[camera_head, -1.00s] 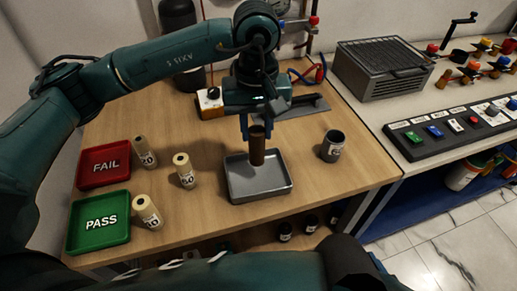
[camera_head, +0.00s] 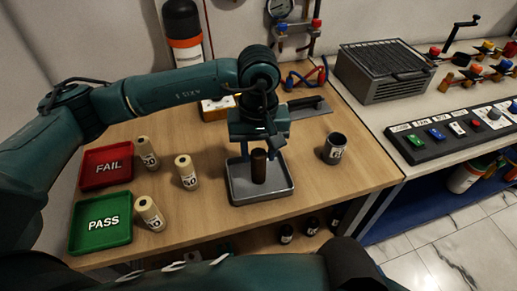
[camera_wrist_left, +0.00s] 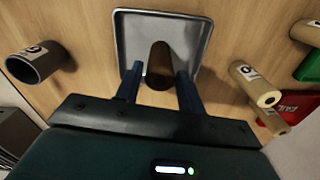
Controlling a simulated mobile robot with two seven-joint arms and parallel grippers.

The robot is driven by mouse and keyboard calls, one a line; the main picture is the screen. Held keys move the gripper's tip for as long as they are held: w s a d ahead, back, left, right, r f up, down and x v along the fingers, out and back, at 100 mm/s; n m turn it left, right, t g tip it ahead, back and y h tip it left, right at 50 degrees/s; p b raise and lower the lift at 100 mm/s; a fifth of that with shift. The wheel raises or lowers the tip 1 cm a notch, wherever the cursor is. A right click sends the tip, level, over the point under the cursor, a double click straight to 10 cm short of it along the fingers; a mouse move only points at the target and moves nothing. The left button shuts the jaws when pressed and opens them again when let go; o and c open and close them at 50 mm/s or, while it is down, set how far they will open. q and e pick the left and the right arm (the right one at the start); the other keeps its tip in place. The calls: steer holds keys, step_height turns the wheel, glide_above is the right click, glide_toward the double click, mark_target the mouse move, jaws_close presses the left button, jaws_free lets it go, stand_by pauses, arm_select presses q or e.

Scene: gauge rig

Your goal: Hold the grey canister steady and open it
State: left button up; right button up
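The grey canister (camera_head: 334,149) stands upright and open-topped on the wooden table, right of the metal tray (camera_head: 236,197). In the left wrist view the canister (camera_wrist_left: 38,63) is at the left. A dark brown cylinder (camera_head: 259,167) stands in the tray. My left gripper (camera_head: 258,152) is over the tray, pointing down, well left of the canister. Its blue fingers are apart on either side of the cylinder's upper part, with gaps showing in the left wrist view (camera_wrist_left: 160,75). My right gripper is not in view.
Several cream cylinders (camera_head: 187,172) stand left of the tray, near a red FAIL tray (camera_head: 106,166) and a green PASS tray (camera_head: 101,223). A grey ribbed box (camera_head: 385,72) and a button panel (camera_head: 455,130) are on the right bench. Table around the canister is clear.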

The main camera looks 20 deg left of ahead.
arm_select(q)
steer(key=shift+o, duration=1.2)
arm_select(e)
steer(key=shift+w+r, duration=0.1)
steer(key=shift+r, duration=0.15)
arm_select(q)
steer(key=shift+r, duration=0.15)
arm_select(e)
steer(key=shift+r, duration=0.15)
